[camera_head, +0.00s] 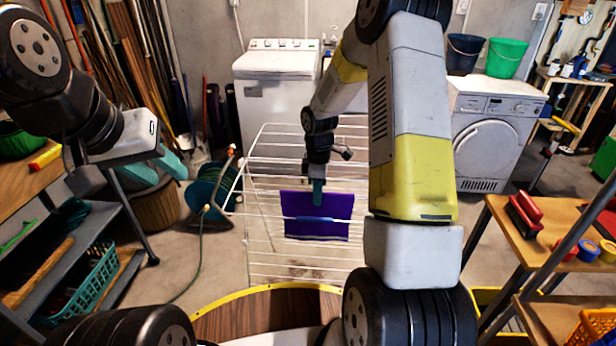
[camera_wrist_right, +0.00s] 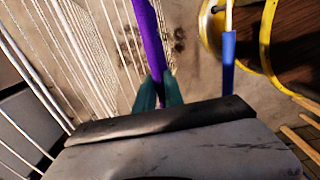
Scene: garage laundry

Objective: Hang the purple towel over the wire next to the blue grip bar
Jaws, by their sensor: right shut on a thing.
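The purple towel (camera_head: 270,205) is a flat, upright sheet at the white wire drying rack (camera_head: 262,262). My right gripper (camera_head: 318,192) is shut on its upper middle. In the right wrist view the towel (camera_wrist_right: 148,38) shows edge-on between the teal fingertips (camera_wrist_right: 159,92). The blue grip bar (camera_head: 338,219) crosses in front of the towel in the head view. In the right wrist view the blue grip bar (camera_wrist_right: 228,62) is to the right of the towel, with a gap between. I cannot tell whether the towel touches a wire. My left gripper (camera_head: 158,170) is open and empty, at the left.
A washing machine (camera_head: 277,85) stands behind the rack and a dryer (camera_head: 490,140) at the right. A hose reel (camera_head: 208,190) is left of the rack. Shelves (camera_head: 75,230) stand at the left and a wooden workbench (camera_head: 535,245) at the right.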

